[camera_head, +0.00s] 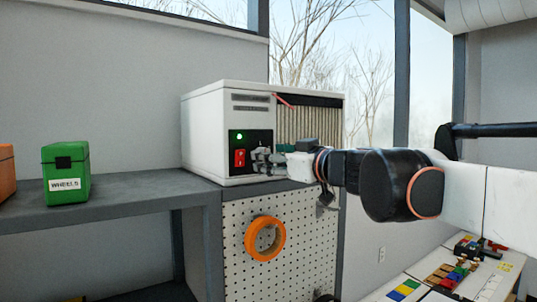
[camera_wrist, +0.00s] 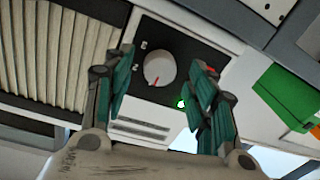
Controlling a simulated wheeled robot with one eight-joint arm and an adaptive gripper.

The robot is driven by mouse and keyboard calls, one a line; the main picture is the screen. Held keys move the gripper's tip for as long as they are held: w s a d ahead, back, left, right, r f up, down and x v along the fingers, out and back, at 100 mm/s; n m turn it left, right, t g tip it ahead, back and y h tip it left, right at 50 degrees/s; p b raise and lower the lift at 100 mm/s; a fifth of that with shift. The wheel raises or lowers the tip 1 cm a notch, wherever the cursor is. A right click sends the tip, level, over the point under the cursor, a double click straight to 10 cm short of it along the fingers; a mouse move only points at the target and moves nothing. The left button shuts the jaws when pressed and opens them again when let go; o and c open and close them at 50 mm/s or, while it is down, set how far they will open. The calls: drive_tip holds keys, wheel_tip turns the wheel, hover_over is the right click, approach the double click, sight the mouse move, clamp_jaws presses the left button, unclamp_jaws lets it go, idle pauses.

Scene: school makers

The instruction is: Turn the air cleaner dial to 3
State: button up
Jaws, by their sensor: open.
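The air cleaner (camera_head: 205,130) is a white box with a black control panel, standing on a grey counter. My gripper (camera_head: 262,160) is at the panel's right side in the head view and hides the dial there. In the wrist view the round pale dial (camera_wrist: 160,70) with a red pointer line shows between the two green-padded fingers of my gripper (camera_wrist: 163,60). The fingers are open, with gaps on both sides of the dial. Small white marks lie left of the dial; I cannot read them surely. The pointer aims towards the bottom of the wrist picture.
A lit green lamp (camera_head: 239,136) and a red switch (camera_head: 239,158) sit on the panel near my gripper. A pleated filter grille (camera_head: 310,125) is beside the panel. A green box (camera_head: 66,172) stands on the counter (camera_head: 150,186). An orange ring (camera_head: 252,252) hangs on the pegboard below.

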drive_tip(key=shift+w+a, duration=0.45)
drive_tip(key=shift+w, duration=0.1)
drive_tip(key=shift+c, duration=0.6)
drive_tip(key=c, duration=0.9)
drive_tip(key=shift+m, duration=0.3)
drive_tip(key=shift+s+a+r+m+t+h+b, duration=0.1)
drive_tip(key=shift+m+t+h+b, duration=0.25)
drive_tip(key=shift+m, duration=3.7)
drive_tip(key=shift+s+a+f+m+t+h+b, duration=0.15)
drive_tip(key=shift+m+b, duration=0.4)
drive_tip(key=shift+m, duration=3.55)
drive_tip(key=shift+w+d+r+m+t+h+b, duration=0.15)
drive_tip(key=shift+m+t+b, duration=0.25)
drive_tip(key=shift+m, duration=3.65)
drive_tip(key=shift+s+a, duration=0.1)
